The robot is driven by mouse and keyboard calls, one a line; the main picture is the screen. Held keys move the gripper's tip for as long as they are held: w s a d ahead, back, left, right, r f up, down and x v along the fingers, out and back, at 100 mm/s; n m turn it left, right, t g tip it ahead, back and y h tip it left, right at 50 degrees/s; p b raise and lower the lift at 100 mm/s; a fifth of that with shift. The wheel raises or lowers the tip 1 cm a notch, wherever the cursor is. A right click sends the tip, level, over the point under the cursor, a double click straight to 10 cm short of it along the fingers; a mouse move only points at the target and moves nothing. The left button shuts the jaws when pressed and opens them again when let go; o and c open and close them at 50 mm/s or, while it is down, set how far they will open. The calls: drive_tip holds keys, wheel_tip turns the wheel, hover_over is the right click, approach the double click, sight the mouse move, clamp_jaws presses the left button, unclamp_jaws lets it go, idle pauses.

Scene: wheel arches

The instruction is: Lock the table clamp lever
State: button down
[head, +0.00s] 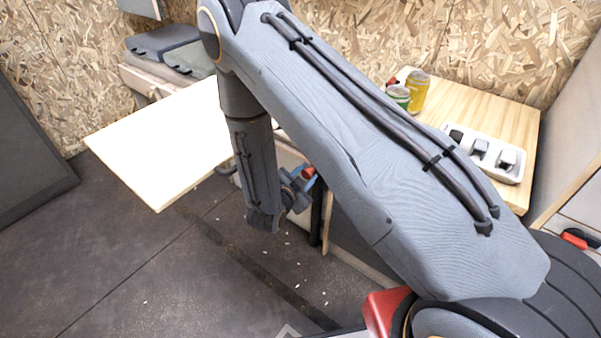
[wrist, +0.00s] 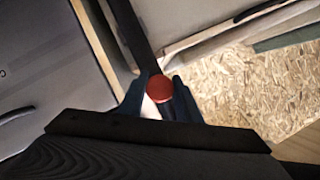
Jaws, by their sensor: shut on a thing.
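The clamp lever shows in the wrist view as a red round end (wrist: 160,88), with a dark bar (wrist: 130,33) running up behind it. My gripper (wrist: 157,92) is shut on the lever, with one blue-grey finger on each side of the red end. In the head view the red end (head: 308,173) shows beside my gripper (head: 296,187), under the right edge of the pale table board (head: 155,145). My arm hides part of the board's right side. The clamp itself is not clearly visible, so I cannot tell its state.
A wooden counter (head: 510,125) at the right carries a yellow can (head: 418,92), a green can (head: 398,97) and a white tray (head: 505,168). Dark cases (head: 165,42) sit at the back left. Dark floor (head: 120,260) with small pale scraps is open at the lower left.

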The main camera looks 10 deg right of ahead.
drive_tip(key=shift+d, duration=0.25)
drive_tip(key=c, duration=1.3)
unclamp_jaws()
drive_tip(key=shift+d, duration=0.1)
drive_tip(key=shift+a, duration=0.3)
drive_tip(key=shift+s+a+r, duration=0.1)
drive_tip(key=shift+s+a, duration=0.05)
drive_tip(key=shift+s, duration=0.05)
drive_tip(key=v, duration=0.7)
drive_tip(key=shift+p, duration=0.4)
drive_tip(key=shift+s, duration=0.1)
